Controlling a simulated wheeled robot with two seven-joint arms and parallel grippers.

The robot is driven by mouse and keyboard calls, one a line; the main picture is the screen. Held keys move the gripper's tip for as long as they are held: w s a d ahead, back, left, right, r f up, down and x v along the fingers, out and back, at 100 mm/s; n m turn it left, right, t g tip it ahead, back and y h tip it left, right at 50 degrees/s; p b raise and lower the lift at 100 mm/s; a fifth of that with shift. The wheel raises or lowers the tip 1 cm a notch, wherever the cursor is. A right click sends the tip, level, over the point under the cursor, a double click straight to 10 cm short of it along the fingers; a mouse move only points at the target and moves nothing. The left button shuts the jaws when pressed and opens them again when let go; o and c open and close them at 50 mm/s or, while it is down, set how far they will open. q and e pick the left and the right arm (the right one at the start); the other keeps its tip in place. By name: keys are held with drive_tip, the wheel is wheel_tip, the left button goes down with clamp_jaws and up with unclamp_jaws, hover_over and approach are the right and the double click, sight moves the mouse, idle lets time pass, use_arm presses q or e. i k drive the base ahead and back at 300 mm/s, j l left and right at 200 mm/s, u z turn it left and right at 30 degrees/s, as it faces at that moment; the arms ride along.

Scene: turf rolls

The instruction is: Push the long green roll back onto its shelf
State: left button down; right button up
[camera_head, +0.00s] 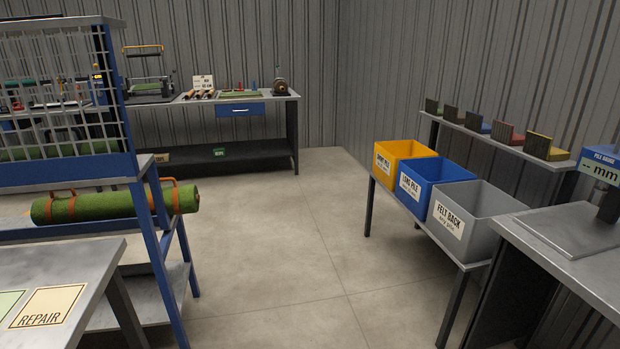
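The long green roll (105,205) lies on the middle level of the blue rack (165,250) at the left. It has orange straps with handles near each end. Its right end (189,198) sticks out past the rack's right-hand post. The shelf under the roll (60,231) shows only in part, behind the rack's frame. Neither of my grippers is in view.
A grey table with a REPAIR card (48,306) stands at the front left. Yellow (404,160), blue (428,185) and grey (470,219) bins stand on a bench at the right. A workbench (225,153) is at the back. The floor (275,230) between is clear.

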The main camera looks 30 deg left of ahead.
sight(180, 200)
drive_tip(key=i+j+u, duration=0.15)
drive_tip(key=i+u, duration=0.55)
drive_tip(key=i+l+u, duration=0.1)
drive_tip(key=i+u, duration=0.2)
drive_tip(key=i, duration=0.25)
